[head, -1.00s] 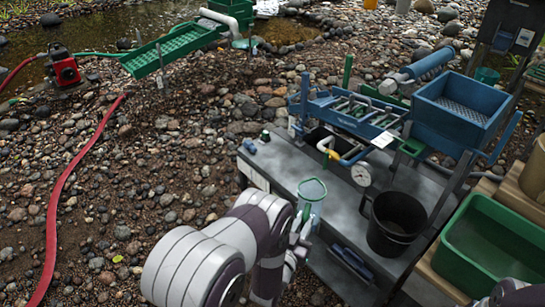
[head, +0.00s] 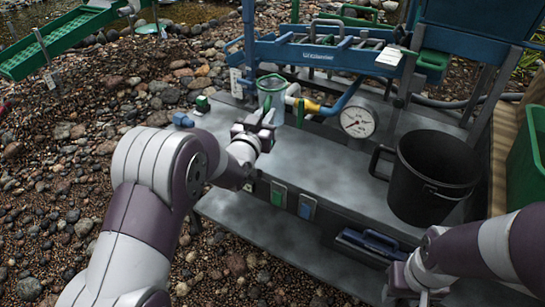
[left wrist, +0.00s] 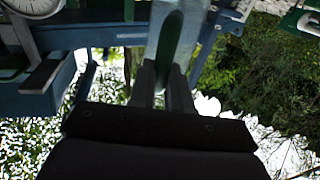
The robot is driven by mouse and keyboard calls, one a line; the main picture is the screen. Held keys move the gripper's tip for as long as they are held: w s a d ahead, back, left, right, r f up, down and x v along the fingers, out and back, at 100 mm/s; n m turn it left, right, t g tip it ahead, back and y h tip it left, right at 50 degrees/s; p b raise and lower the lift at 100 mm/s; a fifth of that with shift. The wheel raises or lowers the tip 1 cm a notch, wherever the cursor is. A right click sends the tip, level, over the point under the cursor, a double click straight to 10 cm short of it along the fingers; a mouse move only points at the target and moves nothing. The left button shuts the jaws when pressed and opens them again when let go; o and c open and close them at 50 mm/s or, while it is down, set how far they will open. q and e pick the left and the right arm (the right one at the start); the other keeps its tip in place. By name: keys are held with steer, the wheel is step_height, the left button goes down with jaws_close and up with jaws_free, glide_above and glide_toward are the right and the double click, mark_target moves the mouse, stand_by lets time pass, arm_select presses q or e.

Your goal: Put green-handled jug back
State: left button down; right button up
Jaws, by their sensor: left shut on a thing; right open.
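The green-handled jug (head: 271,90) is a clear vessel with a green rim, at the back left of the grey bench in the head view. My left gripper (head: 264,128) is shut on its green handle, on the near side of the jug. In the left wrist view the handle (left wrist: 171,40) stands between my left fingers (left wrist: 165,88), with the jug's clear wall (left wrist: 192,38) behind it. I cannot tell whether the jug's base touches anything. My right gripper (head: 397,285) is low at the front right, apart from the jug; its fingers are hard to make out.
The grey bench top (head: 325,150) is clear in the middle. A pressure gauge (head: 358,121) and yellow-and-blue piping (head: 310,105) lie close right of the jug. A black bucket (head: 432,178) stands at the right. The blue sluice frame (head: 320,52) runs behind.

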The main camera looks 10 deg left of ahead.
arm_select(q)
step_height(320, 180, down, 9)
steer(key=b, duration=0.3)
steer(key=shift+f, duration=0.1)
steer(key=shift+s, duration=0.1)
steer(key=c, duration=1.1)
jaws_free()
